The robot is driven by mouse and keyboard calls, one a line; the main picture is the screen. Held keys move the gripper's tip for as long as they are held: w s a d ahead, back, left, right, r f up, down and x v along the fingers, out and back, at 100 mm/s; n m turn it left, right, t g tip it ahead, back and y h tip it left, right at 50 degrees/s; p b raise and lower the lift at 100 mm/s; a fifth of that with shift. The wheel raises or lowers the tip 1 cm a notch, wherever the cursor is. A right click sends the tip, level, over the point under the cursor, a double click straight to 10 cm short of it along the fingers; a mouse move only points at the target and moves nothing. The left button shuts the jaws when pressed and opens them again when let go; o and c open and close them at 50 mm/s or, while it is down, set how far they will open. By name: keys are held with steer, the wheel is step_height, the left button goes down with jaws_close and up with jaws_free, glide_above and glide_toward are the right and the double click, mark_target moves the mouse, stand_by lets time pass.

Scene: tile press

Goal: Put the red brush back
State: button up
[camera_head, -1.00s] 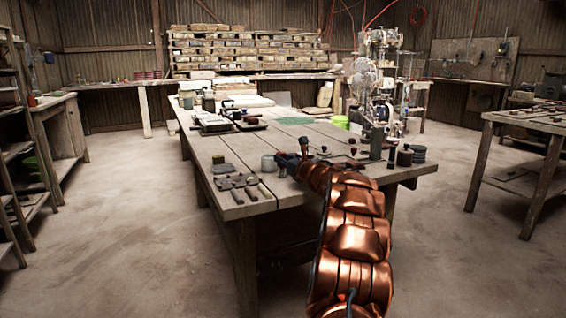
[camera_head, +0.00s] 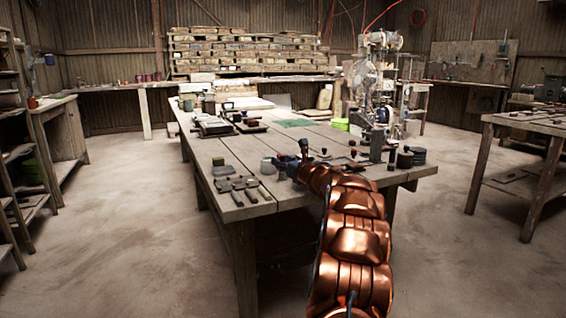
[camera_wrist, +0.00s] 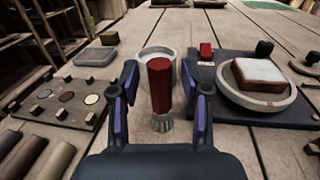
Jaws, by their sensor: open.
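The red brush (camera_wrist: 160,88) stands about upright between my gripper's fingers in the wrist view, red handle up and pale bristles down. My gripper (camera_wrist: 160,93) is open, with one finger on each side of the brush; I see gaps between handle and fingers. A pale round cup (camera_wrist: 156,53) stands just behind the brush, its near side partly hidden by it. In the head view the cup (camera_head: 268,166) is on the near end of the bench (camera_head: 250,208), left of my gripper (camera_head: 304,150).
Left of my gripper lies a board with round samples (camera_wrist: 62,98), with a grey-green block (camera_wrist: 108,38) beyond.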

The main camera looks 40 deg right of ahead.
steer(key=s, duration=0.4)
steer(key=s+a, duration=0.1)
steer(key=s, duration=0.3)
steer(key=s+a, duration=0.1)
steer(key=s, duration=0.3)
steer(key=shift+a+r+p, duration=0.1)
steer(key=shift+p, duration=0.3)
